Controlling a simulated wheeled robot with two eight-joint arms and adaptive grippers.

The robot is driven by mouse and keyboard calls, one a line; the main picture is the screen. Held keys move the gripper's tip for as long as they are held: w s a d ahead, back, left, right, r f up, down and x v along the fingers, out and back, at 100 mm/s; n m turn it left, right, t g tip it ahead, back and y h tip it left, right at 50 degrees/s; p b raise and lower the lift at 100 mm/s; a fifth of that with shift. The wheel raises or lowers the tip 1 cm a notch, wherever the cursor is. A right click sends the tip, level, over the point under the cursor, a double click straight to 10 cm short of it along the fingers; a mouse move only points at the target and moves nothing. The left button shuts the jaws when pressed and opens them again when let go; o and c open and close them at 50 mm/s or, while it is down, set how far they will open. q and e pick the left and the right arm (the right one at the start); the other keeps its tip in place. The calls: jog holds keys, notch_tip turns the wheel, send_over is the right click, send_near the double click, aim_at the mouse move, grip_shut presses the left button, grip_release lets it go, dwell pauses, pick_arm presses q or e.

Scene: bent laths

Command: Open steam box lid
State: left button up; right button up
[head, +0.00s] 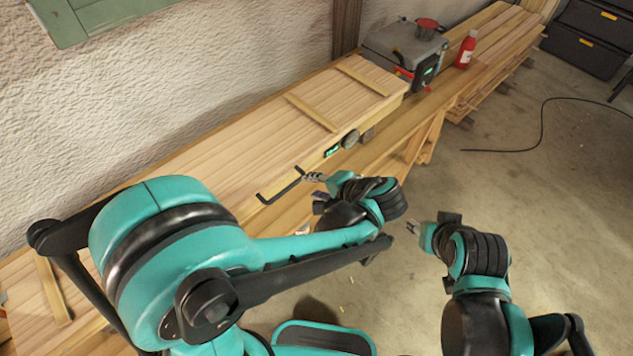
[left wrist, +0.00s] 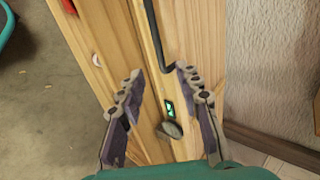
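The steam box (head: 240,120) is a long pale wooden box along the wall. Its lid (head: 345,95), with slats across it, lies flat and looks closed. A black bar handle (head: 280,190) sits on the front side; it also shows in the left wrist view (left wrist: 154,32). My left gripper (head: 311,177) is at the right end of the handle. In the left wrist view its two fingers (left wrist: 160,71) are apart, with the handle's bent end showing between the tips; contact cannot be told. My right gripper (head: 418,228) is in the air over the floor, away from the box; its finger gap is unclear.
A small green display (head: 332,151) and a round knob (head: 350,139) are on the box front. A grey machine (head: 400,48) and a red bottle (head: 465,50) stand beyond its far end. A black cable (head: 541,125) lies on the floor. The floor at right is mostly clear.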

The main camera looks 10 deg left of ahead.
aim_at(296, 184)
pick_arm(q)
jog(key=b+x, duration=0.4)
jog(key=x, duration=0.5)
jog(key=shift+f+b, duration=0.15)
jog(key=shift+b, duration=0.15)
jog(key=shift+b+x, duration=0.5)
jog(key=shift+x, duration=0.35)
jog(key=shift+w, duration=0.1)
